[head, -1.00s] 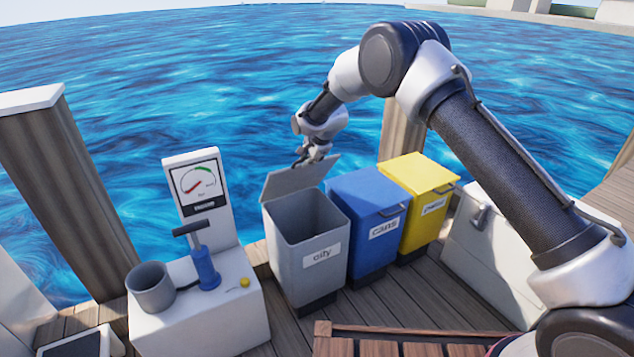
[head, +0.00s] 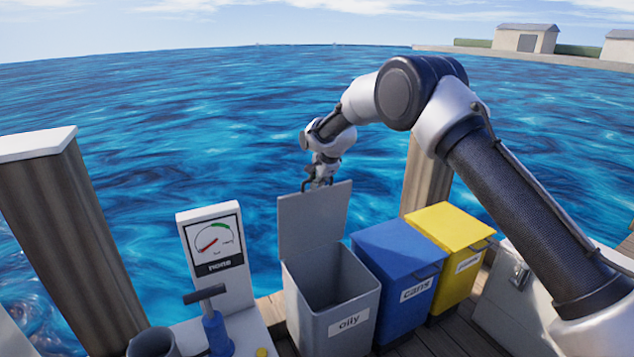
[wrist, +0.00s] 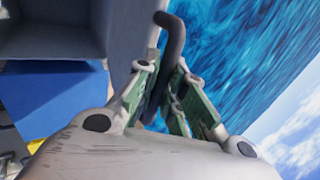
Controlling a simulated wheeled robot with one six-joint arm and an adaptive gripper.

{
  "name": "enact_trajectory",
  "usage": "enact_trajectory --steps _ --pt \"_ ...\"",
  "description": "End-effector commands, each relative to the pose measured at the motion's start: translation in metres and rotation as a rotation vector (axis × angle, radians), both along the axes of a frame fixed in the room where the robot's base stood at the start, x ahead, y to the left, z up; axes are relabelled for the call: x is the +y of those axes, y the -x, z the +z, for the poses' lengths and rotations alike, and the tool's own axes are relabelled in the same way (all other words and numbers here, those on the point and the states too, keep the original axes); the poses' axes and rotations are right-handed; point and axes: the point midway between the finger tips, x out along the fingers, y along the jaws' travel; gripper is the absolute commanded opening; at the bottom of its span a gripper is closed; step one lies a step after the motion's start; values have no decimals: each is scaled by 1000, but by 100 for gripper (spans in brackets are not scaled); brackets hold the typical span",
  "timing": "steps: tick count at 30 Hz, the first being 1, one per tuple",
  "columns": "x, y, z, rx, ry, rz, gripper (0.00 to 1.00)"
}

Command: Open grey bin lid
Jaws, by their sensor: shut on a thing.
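The grey bin (head: 333,306) bears an "oily" label and stands open on the dock, its inside showing. Its grey lid (head: 314,222) stands about upright above the bin's back edge. My gripper (head: 318,184) is at the lid's top edge. In the wrist view my gripper (wrist: 160,95) is shut on the lid's dark handle (wrist: 170,45), a bar between the fingers. The lid's grey face (wrist: 118,30) shows left of the fingers there. In the head view the handle is mostly hidden behind the lid and fingers.
A blue bin (head: 395,280) labelled "cans" and a yellow bin (head: 450,250), both closed, stand right of the grey bin. A gauge panel (head: 215,250) and a blue hand pump (head: 215,330) are at its left. Wooden posts (head: 65,240) stand at the dock edge, with water beyond.

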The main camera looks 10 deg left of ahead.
Motion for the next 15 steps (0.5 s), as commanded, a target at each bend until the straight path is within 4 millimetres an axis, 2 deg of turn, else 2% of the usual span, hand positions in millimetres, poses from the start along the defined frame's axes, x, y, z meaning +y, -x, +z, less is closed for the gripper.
enact_trajectory --steps 9,10,12,13,15 --pt "0 -1 2 -5 0 2 0" --pt "0 -1 3 -6 -1 2 13" --pt "0 -1 2 -4 -1 3 26" --pt "0 -1 2 -4 -1 2 31" --pt "0 -1 2 -3 -1 2 34"
